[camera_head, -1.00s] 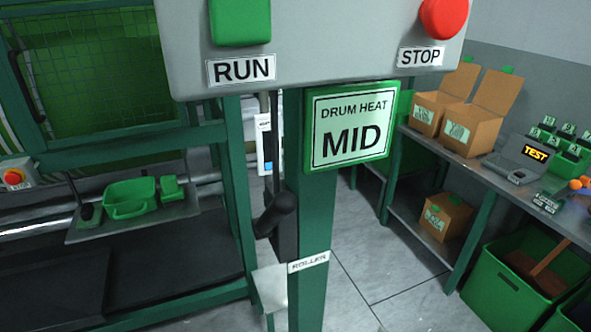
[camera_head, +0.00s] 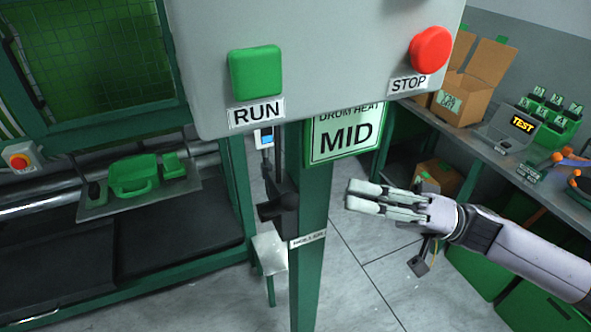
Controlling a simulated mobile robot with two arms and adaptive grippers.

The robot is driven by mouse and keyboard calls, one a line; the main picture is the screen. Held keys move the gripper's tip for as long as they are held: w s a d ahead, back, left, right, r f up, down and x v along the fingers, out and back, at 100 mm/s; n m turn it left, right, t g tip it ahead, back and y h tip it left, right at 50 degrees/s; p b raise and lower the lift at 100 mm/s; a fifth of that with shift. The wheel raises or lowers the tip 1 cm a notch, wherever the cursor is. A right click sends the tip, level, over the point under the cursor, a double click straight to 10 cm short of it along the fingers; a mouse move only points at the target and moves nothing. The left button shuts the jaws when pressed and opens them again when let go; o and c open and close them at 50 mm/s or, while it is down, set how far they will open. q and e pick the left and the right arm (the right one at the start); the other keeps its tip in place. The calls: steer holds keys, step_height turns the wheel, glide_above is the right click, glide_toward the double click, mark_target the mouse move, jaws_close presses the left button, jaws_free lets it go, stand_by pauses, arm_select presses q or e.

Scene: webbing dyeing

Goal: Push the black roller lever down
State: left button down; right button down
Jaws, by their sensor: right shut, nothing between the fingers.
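The black roller lever (camera_head: 277,207) sits on the side of the green post (camera_head: 311,270), above the ROLLER label (camera_head: 308,239). Its handle sticks out to the left of the post. My right gripper (camera_head: 348,197) is shut and empty. It comes in from the right, with its fingertips pointing left, and shows just right of the post, a gap away from the lever in the picture. My left gripper is not in view.
The grey control box (camera_head: 330,70) with the green RUN button (camera_head: 256,73) and red STOP button (camera_head: 430,49) overhangs the lever. The DRUM HEAT MID sign (camera_head: 344,135) hangs below it. A workbench (camera_head: 560,190) stands at right.

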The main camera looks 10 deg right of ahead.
mark_target(279, 206)
steer(key=shift+s, duration=0.1)
steer(key=p+x, duration=0.4)
steer(key=x, duration=0.5)
steer(key=shift+a+r, duration=0.1)
steer(key=shift+r, duration=0.15)
steer(key=shift+a, duration=0.4)
steer(key=shift+f, duration=0.1)
